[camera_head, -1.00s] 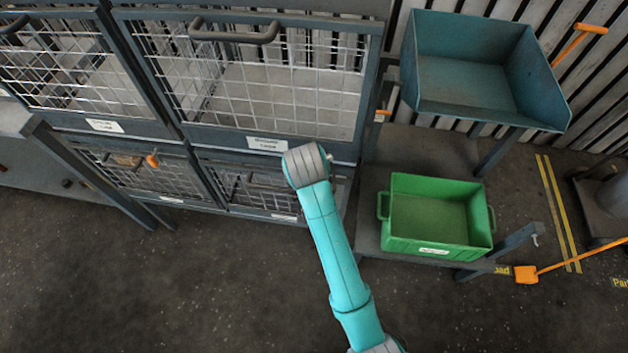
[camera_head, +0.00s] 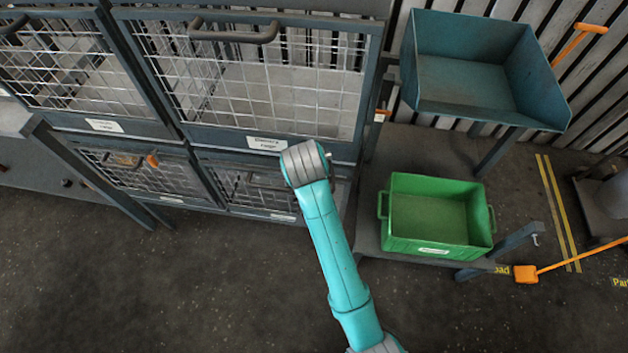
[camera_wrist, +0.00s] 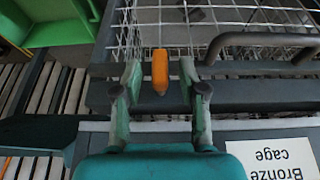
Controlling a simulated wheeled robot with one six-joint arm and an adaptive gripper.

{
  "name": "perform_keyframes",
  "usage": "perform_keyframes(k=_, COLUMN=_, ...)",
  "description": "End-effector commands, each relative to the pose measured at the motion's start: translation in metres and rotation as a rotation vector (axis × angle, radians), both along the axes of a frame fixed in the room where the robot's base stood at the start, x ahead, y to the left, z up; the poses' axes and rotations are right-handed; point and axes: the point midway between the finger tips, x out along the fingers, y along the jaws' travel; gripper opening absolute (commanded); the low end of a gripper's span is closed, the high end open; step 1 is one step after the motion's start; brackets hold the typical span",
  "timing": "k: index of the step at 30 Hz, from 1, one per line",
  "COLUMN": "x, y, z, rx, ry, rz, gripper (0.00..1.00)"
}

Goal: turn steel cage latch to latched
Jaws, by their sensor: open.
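An orange latch handle (camera_wrist: 160,70) stands upright in the wrist view, at the edge of a dark cage frame. My gripper (camera_wrist: 160,82) is open, with one finger on each side of the handle and small gaps showing. The handle's cage has wire mesh and a dark bar handle (camera_wrist: 262,42). An upside-down label (camera_wrist: 280,158) nearby reads "Bronze cage". I cannot read a steel cage label. In the head view, my arm hides this latch and the gripper; the lower right cage (camera_head: 240,187) shows beside my wrist.
Another orange latch (camera_head: 152,160) is on the lower left cage. A green bin (camera_head: 437,247) stands on a low bench to the right. A blue-grey tray (camera_head: 465,85) is behind it. An orange-ended tool (camera_head: 526,274) is at the right. The floor in front is clear.

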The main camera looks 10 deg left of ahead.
Motion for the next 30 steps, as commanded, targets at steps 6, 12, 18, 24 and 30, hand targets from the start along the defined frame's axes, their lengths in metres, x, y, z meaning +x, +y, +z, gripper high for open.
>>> perform_keyframes(k=6, x=-0.013, y=0.001, z=0.033, rx=0.002, ry=-0.003, rz=0.001, gripper=0.42)
perform_keyframes(k=12, x=-0.022, y=0.002, z=0.053, rx=0.001, ry=0.0, rz=0.0, gripper=0.42)
perform_keyframes(k=18, x=-0.024, y=0.002, z=0.058, rx=0.0, ry=0.0, rz=0.001, gripper=0.42)
perform_keyframes(k=24, x=-0.024, y=0.002, z=0.058, rx=0.0, ry=0.0, rz=0.0, gripper=0.42)
perform_keyframes(k=30, x=-0.024, y=0.002, z=0.058, rx=0.0, ry=0.0, rz=0.0, gripper=0.42)
